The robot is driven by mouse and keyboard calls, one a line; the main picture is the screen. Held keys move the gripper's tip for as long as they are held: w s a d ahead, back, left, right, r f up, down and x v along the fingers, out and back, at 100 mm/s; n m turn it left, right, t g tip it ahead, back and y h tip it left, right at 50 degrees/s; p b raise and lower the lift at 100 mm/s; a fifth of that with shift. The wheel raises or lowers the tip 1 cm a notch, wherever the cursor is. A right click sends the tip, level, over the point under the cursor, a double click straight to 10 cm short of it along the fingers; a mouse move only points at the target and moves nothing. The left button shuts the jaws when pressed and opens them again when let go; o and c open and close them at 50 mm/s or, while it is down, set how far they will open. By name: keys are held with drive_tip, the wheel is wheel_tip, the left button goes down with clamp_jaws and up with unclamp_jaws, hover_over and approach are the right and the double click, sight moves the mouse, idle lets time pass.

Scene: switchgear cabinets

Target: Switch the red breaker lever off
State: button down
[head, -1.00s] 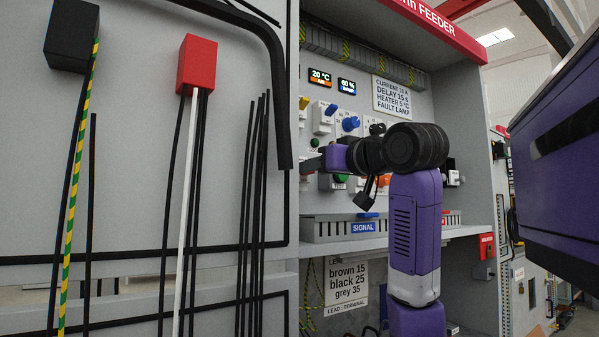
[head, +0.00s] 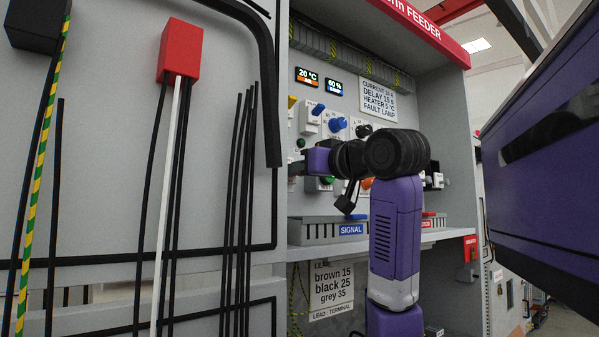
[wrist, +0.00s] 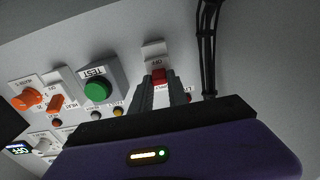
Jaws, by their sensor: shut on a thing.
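The red breaker lever (wrist: 159,76) shows in the wrist view, on a pale breaker body (wrist: 153,50) fixed to the grey panel. A label that seems to read OFF is just above the lever. My gripper (wrist: 161,84) has its two grey fingers on either side of the lever and is shut on it. The fingers hide the lower part of the breaker and part of a label below it. In the head view my arm reaches into the cabinet, and the fingertips and the red lever are hidden there.
A green TEST button (wrist: 96,90) is just left of the breaker, with orange knobs (wrist: 27,98) farther left. Black cables (wrist: 207,50) run close on the right. In the head view, a grey panel with a red box (head: 180,50) stands left of my arm, and a SIGNAL trough (head: 329,230) lies below.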

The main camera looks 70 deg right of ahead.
drive_tip(key=f+t+h+b, duration=0.1)
drive_tip(key=t+b, duration=0.1)
drive_tip(key=b, duration=0.2)
drive_tip(key=shift+f, duration=0.15)
drive_tip(key=shift+h, duration=0.4)
drive_tip(key=c, duration=1.3)
unclamp_jaws()
